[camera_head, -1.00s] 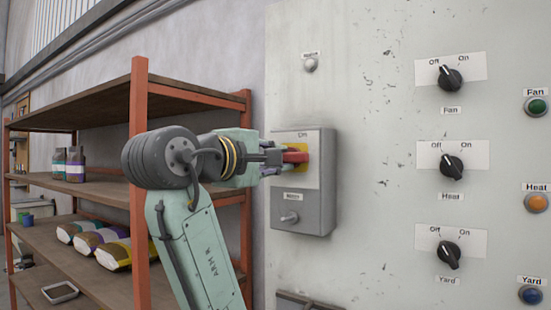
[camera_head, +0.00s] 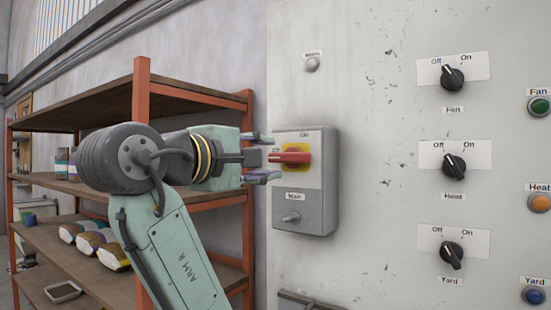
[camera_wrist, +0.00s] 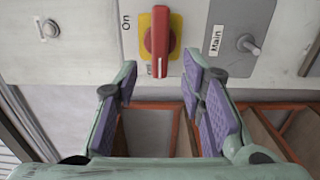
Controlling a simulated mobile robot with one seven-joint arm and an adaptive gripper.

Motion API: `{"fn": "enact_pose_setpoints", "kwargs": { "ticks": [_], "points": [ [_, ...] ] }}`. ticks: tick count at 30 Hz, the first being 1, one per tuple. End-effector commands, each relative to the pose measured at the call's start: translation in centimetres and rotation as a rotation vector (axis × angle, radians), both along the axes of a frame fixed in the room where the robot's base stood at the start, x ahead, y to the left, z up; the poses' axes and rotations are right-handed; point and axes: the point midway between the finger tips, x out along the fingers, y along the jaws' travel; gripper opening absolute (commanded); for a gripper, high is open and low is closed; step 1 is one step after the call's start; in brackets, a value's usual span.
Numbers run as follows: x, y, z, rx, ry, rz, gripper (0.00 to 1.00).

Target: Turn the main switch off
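The main switch is a red handle (camera_head: 290,157) on a yellow plate (camera_head: 298,150), on a grey box (camera_head: 318,190) on the panel. The handle lies horizontal in the head view, its free end pointing left, away from the "On" mark above. In the wrist view the handle (camera_wrist: 160,42) points down toward me. A mark beside its free end is partly covered and hard to read. My gripper (camera_head: 266,158) is open and empty, just left of the handle. In the wrist view its fingers (camera_wrist: 158,78) are spread on either side, apart from the handle.
A small metal toggle (camera_head: 291,217) sits lower on the same box. Black Fan (camera_head: 453,78), Heat (camera_head: 454,167) and Yard (camera_head: 451,255) knobs are to the right. An orange-framed shelf (camera_head: 142,190) with bags stands behind my arm.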

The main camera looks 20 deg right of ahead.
Motion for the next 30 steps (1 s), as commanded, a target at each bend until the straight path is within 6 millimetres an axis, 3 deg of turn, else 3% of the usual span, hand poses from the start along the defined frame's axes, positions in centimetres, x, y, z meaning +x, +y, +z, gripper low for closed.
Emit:
{"fn": "enact_pose_setpoints", "kwargs": {
  "ticks": [3,12,30],
  "points": [
    [-1.4,2.2,0.1,0.0,-0.004,0.009,0.37],
    [-3.8,5.1,0.0,0.0,-0.002,0.004,0.37],
    [-4.1,5.6,-0.1,-0.003,-0.005,0.007,0.37]
  ]
}}
